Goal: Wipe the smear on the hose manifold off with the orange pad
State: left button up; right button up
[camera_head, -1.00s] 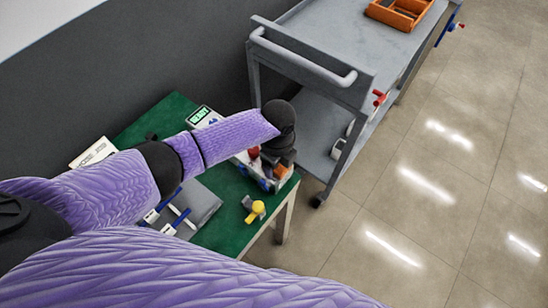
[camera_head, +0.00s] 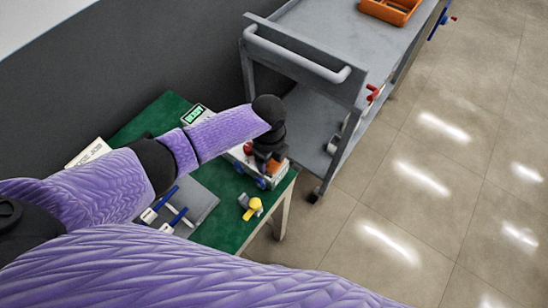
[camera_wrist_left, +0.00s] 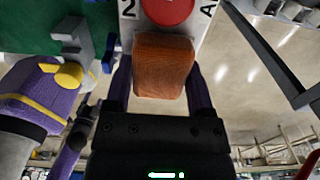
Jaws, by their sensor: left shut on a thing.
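The hose manifold (camera_head: 244,168) is a pale block with a red knob and blue parts at the right end of the green table. In the left wrist view its pale face (camera_wrist_left: 128,30), marked "2" and "A", shows a red round knob (camera_wrist_left: 168,8). My left gripper (camera_head: 270,163) is over the manifold's right part. It is shut on the orange pad (camera_wrist_left: 163,66), held between its two purple fingers, with the pad's far end at the manifold face. I cannot tell whether they touch. No smear is visible; the pad and gripper hide part of the face. My right gripper is not in view.
On the green table (camera_head: 225,232) are a yellow-and-grey fitting (camera_head: 250,206), a grey tray (camera_head: 204,204) with blue-handled tools, a green display (camera_head: 195,114) and a pale sign (camera_head: 88,152). A grey cart (camera_head: 330,35) with an orange bin (camera_head: 392,10) stands behind. Open floor lies right.

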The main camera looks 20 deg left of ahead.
pick_arm(q)
jog(key=shift+s+d+r+p, duration=0.1)
jog(key=shift+s+d+p, duration=0.1)
jog(key=shift+d, duration=0.35)
jog(key=shift+s+d+p, duration=0.15)
jog(key=shift+d+p, duration=0.05)
jog(key=shift+d, duration=0.3)
jog(key=shift+a, duration=0.1)
jog(key=shift+w+a, duration=0.2)
jog(key=shift+a, duration=0.35)
jog(key=shift+w+a, duration=0.2)
jog(key=shift+a, duration=0.3)
notch_tip(320, 180, up, 9)
jog(key=p, duration=0.8)
jog(key=shift+p, duration=0.35)
